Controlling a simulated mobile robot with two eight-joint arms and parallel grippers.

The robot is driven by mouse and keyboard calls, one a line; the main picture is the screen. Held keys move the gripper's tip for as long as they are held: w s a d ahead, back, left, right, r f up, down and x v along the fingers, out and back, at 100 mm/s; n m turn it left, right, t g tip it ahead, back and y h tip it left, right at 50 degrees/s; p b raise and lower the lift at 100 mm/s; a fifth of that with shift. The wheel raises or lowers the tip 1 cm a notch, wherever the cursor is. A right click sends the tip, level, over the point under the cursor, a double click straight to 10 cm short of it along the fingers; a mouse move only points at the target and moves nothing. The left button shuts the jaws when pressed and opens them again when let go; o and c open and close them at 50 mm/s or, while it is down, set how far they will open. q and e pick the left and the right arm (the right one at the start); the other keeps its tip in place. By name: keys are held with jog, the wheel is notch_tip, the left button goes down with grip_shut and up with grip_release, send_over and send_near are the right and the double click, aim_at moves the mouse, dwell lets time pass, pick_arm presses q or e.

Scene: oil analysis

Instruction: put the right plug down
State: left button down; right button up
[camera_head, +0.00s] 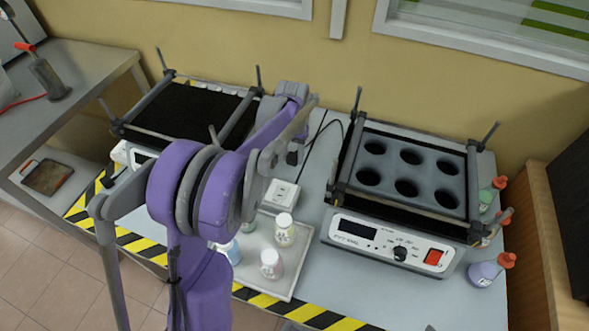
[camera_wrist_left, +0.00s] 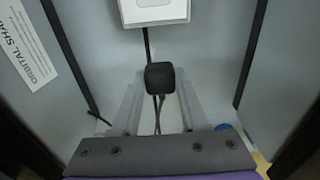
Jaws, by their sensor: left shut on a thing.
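The black plug (camera_wrist_left: 160,78) shows in the left wrist view between the fingertips of my left gripper (camera_wrist_left: 160,88), which is shut on it. A thin dark cord (camera_wrist_left: 159,118) runs back from the plug between the fingers. The white socket box (camera_head: 283,194) stands on the bench between the two shakers; its edge also shows in the left wrist view (camera_wrist_left: 155,12), beyond and apart from the plug. In the head view my purple left arm hides much of the grip. I cannot tell how high the plug is above the bench. My right gripper is not in view.
The right shaker (camera_head: 400,247), with several round holes, stands right of the socket box. The left shaker (camera_head: 185,115) is partly behind my arm. A tray (camera_head: 270,290) with several capped bottles lies in front. Red-capped bottles (camera_head: 487,272) stand at the right edge.

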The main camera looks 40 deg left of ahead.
aim_at(293, 175)
pick_arm(q)
jog(key=shift+f, duration=2.75)
jog(key=shift+f+b, duration=0.6)
jog(key=shift+b, duration=0.1)
jog(key=shift+c, duration=2.1)
grip_release()
